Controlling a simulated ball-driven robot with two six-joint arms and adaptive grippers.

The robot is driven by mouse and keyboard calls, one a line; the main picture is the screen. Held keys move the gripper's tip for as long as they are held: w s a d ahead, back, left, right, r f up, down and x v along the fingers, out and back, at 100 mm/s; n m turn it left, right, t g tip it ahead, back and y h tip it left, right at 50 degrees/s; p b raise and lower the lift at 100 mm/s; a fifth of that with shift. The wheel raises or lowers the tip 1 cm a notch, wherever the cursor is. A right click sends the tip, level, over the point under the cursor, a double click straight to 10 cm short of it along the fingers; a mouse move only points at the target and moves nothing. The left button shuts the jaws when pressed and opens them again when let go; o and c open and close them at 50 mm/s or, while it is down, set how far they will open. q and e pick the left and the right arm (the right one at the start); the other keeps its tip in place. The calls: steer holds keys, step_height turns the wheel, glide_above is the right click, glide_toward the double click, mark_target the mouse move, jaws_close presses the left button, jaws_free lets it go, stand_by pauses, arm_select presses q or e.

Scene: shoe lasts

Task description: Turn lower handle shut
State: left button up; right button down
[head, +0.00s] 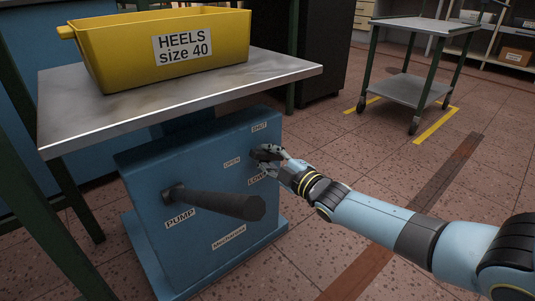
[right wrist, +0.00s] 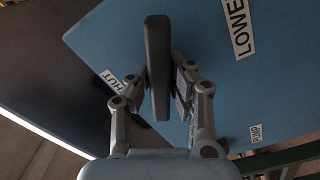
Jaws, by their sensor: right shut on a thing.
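The lower handle (head: 262,154) is a short dark lever on the blue pump cabinet (head: 150,240), beside the labels SHUT (head: 259,127), OPEN (head: 232,162) and LOWER (head: 256,180). My right gripper (head: 271,157) is at the lever and partly covers it in the head view. In the right wrist view the dark lever (right wrist: 157,60) stands between the two fingers of my right gripper (right wrist: 161,78), which are closed on it. The SHUT label is partly hidden by a finger there. My left gripper is in neither view.
A thick dark pump handle (head: 215,204) sticks out of the cabinet front, below and left of my right gripper. A metal table top (head: 200,95) overhangs the cabinet and carries a yellow HEELS bin (head: 120,60). A trolley (head: 415,90) stands behind; floor at right is clear.

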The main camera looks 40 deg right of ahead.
steer(key=m+p, duration=0.1)
steer(key=m, duration=0.5)
steer(key=shift+p, duration=0.3)
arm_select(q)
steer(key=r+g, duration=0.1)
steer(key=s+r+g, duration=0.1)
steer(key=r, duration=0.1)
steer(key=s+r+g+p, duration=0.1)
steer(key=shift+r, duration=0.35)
arm_select(e)
steer(key=m, duration=0.6)
steer(key=shift+d, duration=0.15)
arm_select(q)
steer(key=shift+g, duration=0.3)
arm_select(e)
steer(key=shift+m, duration=0.4)
steer(key=c, duration=1.2)
jaws_free()
steer(key=shift+s, duration=0.1)
steer(key=s+d, duration=0.1)
steer(key=s, duration=1.1)
